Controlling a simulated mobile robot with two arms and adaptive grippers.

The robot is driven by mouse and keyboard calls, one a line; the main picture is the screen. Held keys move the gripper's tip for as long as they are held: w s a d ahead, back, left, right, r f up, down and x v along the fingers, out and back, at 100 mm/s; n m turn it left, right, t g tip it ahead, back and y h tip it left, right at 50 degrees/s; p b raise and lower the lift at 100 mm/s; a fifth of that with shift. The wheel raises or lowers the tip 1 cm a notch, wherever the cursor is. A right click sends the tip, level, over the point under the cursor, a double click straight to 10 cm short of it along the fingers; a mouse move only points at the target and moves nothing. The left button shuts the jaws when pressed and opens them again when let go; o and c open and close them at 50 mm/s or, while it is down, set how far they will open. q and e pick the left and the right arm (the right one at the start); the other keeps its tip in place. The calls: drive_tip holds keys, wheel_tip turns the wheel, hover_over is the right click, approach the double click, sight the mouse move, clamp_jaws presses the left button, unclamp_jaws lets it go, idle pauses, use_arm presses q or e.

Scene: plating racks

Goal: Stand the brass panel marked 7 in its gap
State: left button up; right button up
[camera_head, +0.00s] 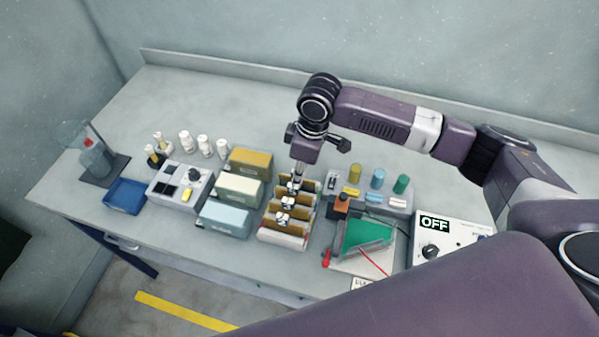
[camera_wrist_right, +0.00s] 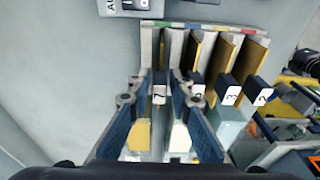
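The brass panel marked 7 has a black tab with a white label (camera_wrist_right: 159,95) in the right wrist view. It is upright at the rack's left end there; most of its plate is hidden. My right gripper (camera_head: 297,182) is above the back end of the rack (camera_head: 280,240) in the head view. Its fingers (camera_wrist_right: 160,82) appear closed on the tab from both sides. I cannot tell whether the panel is fully down in its slot. Other brass panels (camera_wrist_right: 222,52) with numbered tabs stand in the rack. My left gripper is not in view.
Yellow (camera_head: 251,160), cream (camera_head: 238,188) and pale blue (camera_head: 223,219) boxes stand close left of the rack. A holder with coloured cylinders (camera_head: 370,198), a green panel (camera_head: 365,234) and a box reading OFF (camera_head: 450,243) are to the right. The table's back is clear.

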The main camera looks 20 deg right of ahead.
drive_tip(key=shift+o, duration=1)
drive_tip(key=shift+r, duration=0.2)
wheel_tip(320, 180, up, 12)
drive_tip(key=s+d, duration=0.1)
drive_tip(key=shift+d+f, duration=0.25)
drive_tip(key=shift+s+f, duration=0.1)
